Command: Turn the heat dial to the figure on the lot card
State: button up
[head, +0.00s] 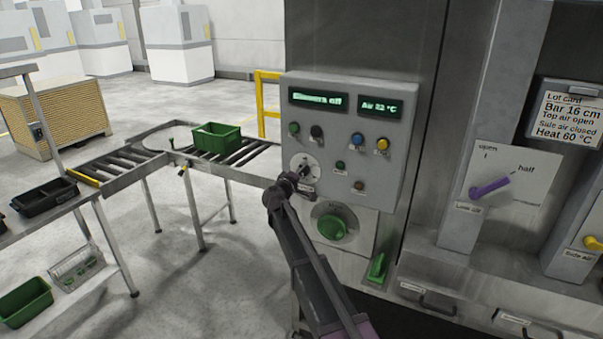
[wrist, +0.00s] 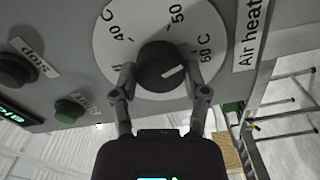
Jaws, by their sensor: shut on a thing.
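The air heat dial (wrist: 160,60) is a black knob on a white round plate, marked 40, 50 and 60 °C in the wrist view. A white line on the knob lies on its 60 °C side; its exact alignment is hard to tell. My gripper (wrist: 160,80) is shut on the dial, one finger on each side. In the head view my gripper (head: 293,182) is at the dial plate (head: 304,164) and partly hides it. The lot card (head: 568,117) reads Bar 16 cm, Top air open, Side air closed, Heat 60 °C.
The control panel (head: 345,110) has several buttons and two displays; the right display (head: 380,104) reads Air 22 °C. A green knob (head: 331,227) sits below the dial. A purple lever (head: 490,187) is at right. A roller conveyor with a green crate (head: 217,137) stands at left.

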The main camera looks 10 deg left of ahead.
jog(key=shift+w+m, duration=0.1)
jog(key=shift+m, duration=1.8)
jog(key=o, duration=1.1)
jog(key=shift+o, duration=0.2)
jog(key=v, duration=1.2)
jog(key=shift+d, duration=0.1)
